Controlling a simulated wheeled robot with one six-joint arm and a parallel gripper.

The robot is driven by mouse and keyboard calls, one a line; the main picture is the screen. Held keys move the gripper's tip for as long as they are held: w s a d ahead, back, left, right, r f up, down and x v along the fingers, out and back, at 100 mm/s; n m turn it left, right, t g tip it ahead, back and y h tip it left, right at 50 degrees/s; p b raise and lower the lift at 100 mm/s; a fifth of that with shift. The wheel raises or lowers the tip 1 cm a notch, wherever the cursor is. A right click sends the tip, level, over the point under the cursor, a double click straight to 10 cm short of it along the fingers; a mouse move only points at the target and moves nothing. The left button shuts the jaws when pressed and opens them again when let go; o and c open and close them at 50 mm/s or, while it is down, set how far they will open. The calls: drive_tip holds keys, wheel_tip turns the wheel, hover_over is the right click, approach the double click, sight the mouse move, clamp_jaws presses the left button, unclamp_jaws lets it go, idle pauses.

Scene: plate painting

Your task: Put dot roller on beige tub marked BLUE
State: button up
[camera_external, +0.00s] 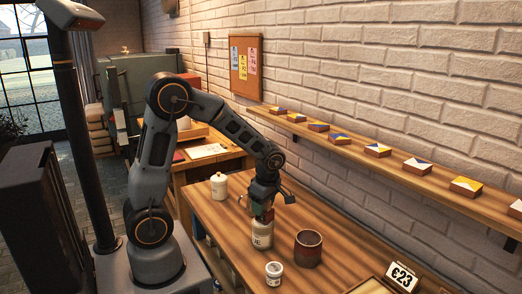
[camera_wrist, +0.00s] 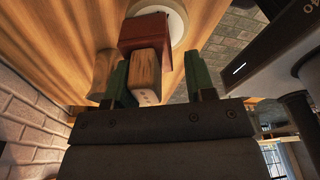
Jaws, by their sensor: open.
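The beige tub (camera_external: 262,240) stands upright on the wooden table below my gripper; only the end of its dark lettering, like "UE", shows. In the wrist view its pale round rim (camera_wrist: 181,22) shows partly behind a reddish-brown block. This block and a wooden handle-like piece (camera_wrist: 146,72) appear to be the dot roller (camera_wrist: 145,31), lying at or over the tub's top. My gripper (camera_wrist: 158,78) is open, with green fingers on either side of the wooden piece and a gap at the right finger. In the external view my gripper (camera_external: 263,213) is just above the tub and hides most of the roller.
A dark brown cup (camera_external: 308,249) stands close right of the tub, and a small white pot (camera_external: 274,274) in front. A lidded cream jar (camera_external: 219,186) stands at the left. A shelf with several tiles (camera_external: 377,150) runs along the brick wall.

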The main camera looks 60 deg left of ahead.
sight(267, 203)
wheel_tip(267, 203, up, 11)
drive_tip(key=d, duration=0.1)
drive_tip(key=s+r+m+t, duration=0.1)
drive_tip(key=s+m, duration=0.4)
drive_tip(key=m, duration=0.6)
drive_tip(key=s+m+t+h, duration=0.1)
drive_tip(key=s+m+t, duration=0.3)
drive_tip(key=m, duration=0.7)
drive_tip(key=shift+s+d+r+h, duration=0.2)
drive_tip(key=shift+s+r+h, duration=0.15)
drive_tip(key=shift+s, duration=0.45)
